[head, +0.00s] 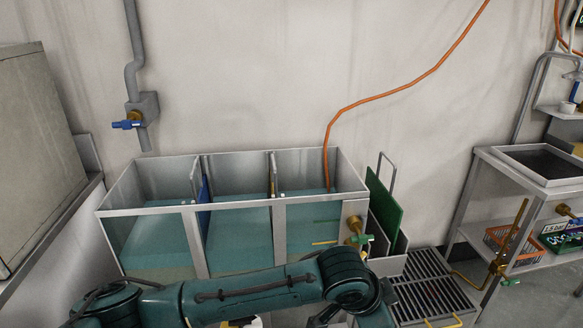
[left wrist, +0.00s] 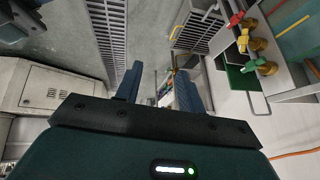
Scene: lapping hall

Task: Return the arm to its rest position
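My left arm (head: 260,289) is dark green and stretches across the bottom of the head view from the left, bending down at a joint on the right. Its gripper is below the picture there. In the left wrist view my left gripper (left wrist: 159,80) has its two blue-grey fingers apart, with nothing seen between them. My right arm and gripper are not in view.
A three-bay tank (head: 160,208) with bluish liquid stands behind my arm. A green board (head: 383,208) and slatted grate (head: 430,290) are to its right. A metal table (head: 480,183) is at far right, a grey cabinet (head: 38,150) at left.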

